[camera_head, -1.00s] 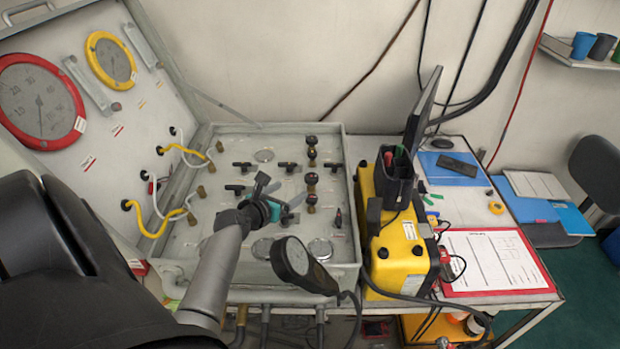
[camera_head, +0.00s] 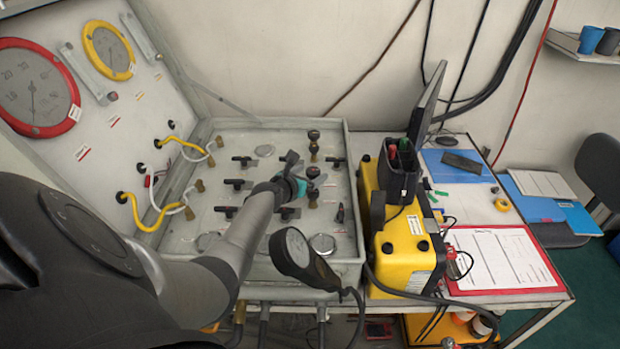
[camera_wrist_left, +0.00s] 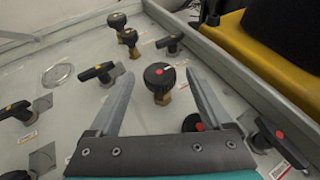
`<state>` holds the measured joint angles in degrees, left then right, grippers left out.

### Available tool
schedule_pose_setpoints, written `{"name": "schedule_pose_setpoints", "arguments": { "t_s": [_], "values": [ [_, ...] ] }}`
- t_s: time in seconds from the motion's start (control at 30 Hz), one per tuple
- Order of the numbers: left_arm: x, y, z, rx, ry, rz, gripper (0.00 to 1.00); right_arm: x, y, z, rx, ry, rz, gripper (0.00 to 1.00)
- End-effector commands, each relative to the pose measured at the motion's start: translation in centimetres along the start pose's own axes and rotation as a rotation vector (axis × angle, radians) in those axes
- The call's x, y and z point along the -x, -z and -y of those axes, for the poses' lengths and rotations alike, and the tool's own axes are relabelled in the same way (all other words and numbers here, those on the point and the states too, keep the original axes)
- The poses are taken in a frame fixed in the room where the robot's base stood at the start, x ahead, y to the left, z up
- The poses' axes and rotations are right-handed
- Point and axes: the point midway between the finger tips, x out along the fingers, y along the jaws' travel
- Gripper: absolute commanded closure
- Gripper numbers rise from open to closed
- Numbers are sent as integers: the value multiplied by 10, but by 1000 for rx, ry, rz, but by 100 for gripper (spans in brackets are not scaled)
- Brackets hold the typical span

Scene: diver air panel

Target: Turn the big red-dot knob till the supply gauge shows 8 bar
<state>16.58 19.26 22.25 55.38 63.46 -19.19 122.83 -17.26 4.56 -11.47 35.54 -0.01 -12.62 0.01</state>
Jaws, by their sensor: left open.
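My left gripper (camera_head: 299,178) is open above the panel (camera_head: 235,240), close to the column of round black knobs. In the left wrist view, a round black knob with a red dot (camera_wrist_left: 160,78) on a brass stem stands between the open fingers (camera_wrist_left: 158,84), apart from both. It also shows beside the gripper in the head view (camera_head: 313,172). A second red-dot knob (camera_wrist_left: 195,122) is partly hidden behind my gripper's body. A red-rimmed gauge (camera_head: 40,88) and a yellow-rimmed gauge (camera_head: 108,53) are on the raised lid; their readings are too small to tell. My right gripper is out of view.
Black lever handles stand around the knobs, one with a red dot (camera_wrist_left: 280,135). A black gauge on a stalk (camera_head: 298,248) rises at the panel's front. A yellow case (camera_head: 405,245) stands to the right. Yellow and white hoses (camera_head: 150,222) lie at the left.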

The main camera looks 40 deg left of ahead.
Motion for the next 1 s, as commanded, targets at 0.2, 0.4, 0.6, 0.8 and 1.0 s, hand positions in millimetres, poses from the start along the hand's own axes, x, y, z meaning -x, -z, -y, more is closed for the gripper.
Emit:
{"name": "schedule_pose_setpoints", "arguments": {
  "t_s": [0.2, 0.4, 0.6, 0.8, 1.0],
  "values": [
    [-4, -1, -1, 0, -1, 0, 17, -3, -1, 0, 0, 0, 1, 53],
    [-4, -1, -1, -1, -1, 0, 20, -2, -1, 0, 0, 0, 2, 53],
    [-4, -1, 0, 0, -1, 0, 43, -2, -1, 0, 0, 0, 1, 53],
    [-4, -1, 0, 0, 0, 0, 65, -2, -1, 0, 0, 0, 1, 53],
    [-4, 0, 0, 0, 0, 0, 88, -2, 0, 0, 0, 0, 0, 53]
  ]
}}
